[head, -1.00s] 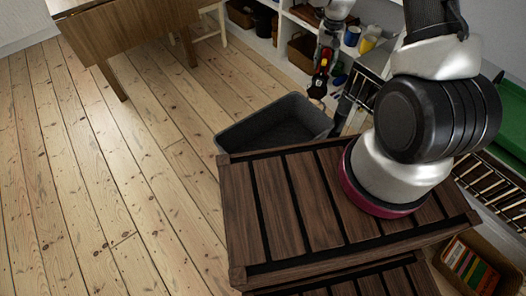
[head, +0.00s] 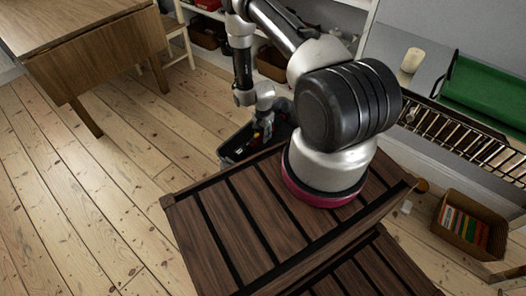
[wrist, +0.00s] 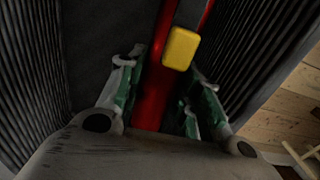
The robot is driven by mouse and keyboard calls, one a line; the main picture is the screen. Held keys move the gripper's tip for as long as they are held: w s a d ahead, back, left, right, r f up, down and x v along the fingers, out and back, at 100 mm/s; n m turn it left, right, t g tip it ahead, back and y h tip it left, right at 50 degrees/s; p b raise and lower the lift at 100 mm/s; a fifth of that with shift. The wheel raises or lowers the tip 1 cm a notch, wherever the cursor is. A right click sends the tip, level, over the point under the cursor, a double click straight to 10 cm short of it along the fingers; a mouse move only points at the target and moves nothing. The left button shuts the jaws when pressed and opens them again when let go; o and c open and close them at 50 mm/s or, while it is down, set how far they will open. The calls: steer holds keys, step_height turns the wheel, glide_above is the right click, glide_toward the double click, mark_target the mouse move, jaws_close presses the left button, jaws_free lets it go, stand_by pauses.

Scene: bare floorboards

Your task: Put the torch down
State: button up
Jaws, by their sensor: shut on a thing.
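The torch is red with a yellow button, and it shows between my fingers in the wrist view (wrist: 153,92). My gripper (wrist: 163,98) is shut on it. Dark grey ribbed walls stand on both sides of the gripper there. In the head view my gripper (head: 262,128) is low at the dark grey bin (head: 228,155), with a bit of red torch showing beside it. The arm and gripper hide much of the bin's inside. I cannot tell whether the torch touches the bin's bottom.
A slatted dark wooden crate (head: 250,220) fills the near middle. A wooden table (head: 85,45) stands at the back left. Shelving (head: 360,20) lies behind the bin. A basket of books (head: 468,225) is at the right. The floorboards (head: 70,190) at left are clear.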

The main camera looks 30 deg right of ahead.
step_height(320, 180, down, 8)
steer(key=shift+r, duration=0.25)
steer(key=shift+f, duration=0.15)
steer(key=o, duration=1.2)
